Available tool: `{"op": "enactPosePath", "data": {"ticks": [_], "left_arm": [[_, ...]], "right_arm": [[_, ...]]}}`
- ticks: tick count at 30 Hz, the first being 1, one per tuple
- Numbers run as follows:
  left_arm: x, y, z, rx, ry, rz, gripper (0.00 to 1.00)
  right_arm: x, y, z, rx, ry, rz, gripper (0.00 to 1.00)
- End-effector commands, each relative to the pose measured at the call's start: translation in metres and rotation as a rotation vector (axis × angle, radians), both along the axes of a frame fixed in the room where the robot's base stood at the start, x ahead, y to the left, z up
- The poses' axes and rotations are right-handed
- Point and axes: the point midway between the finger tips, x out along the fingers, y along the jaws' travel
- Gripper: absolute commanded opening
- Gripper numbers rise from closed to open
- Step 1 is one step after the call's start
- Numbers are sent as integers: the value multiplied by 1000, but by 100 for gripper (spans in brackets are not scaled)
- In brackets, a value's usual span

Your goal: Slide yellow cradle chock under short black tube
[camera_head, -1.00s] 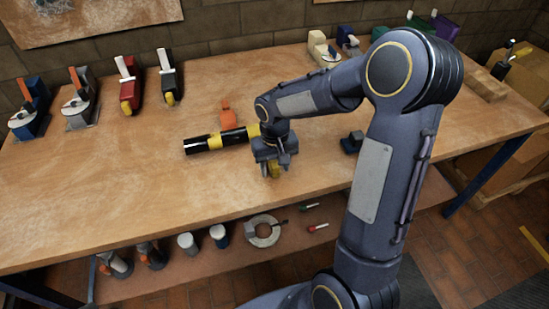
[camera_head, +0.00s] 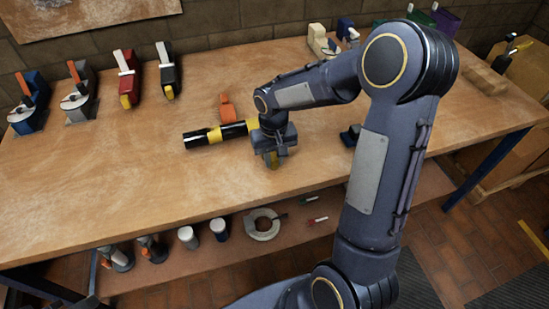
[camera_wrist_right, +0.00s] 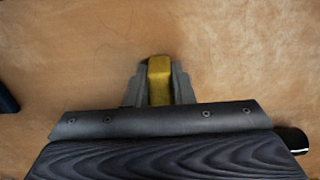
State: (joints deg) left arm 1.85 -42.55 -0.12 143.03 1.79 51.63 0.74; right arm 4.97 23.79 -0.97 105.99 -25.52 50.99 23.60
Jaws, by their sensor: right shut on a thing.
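The short black tube (camera_head: 201,138) with yellow bands lies across the middle of the bench, its right end close to my right arm. My right gripper (camera_head: 271,158) points down at the tabletop just right of and in front of the tube. It is shut on the yellow cradle chock (camera_wrist_right: 160,80), which shows between both fingers in the right wrist view. In the wrist view a dark rounded end (camera_wrist_right: 293,139) shows at the lower right, beside the gripper body. My left gripper is not in view.
An orange piece (camera_head: 227,108) stands just behind the tube. A dark blue block (camera_head: 350,136) sits right of my gripper. Several clamp-like tools (camera_head: 128,78) stand along the back left. The front middle of the bench (camera_head: 160,190) is clear.

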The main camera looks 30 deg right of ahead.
Motion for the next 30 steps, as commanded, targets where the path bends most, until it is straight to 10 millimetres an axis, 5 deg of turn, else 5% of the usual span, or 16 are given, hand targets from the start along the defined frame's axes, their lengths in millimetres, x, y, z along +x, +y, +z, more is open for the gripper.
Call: {"op": "enactPosePath", "data": {"ticks": [30], "left_arm": [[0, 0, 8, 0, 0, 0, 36]], "right_arm": [[30, -7, 1, 0, 0, -1, 0]]}}
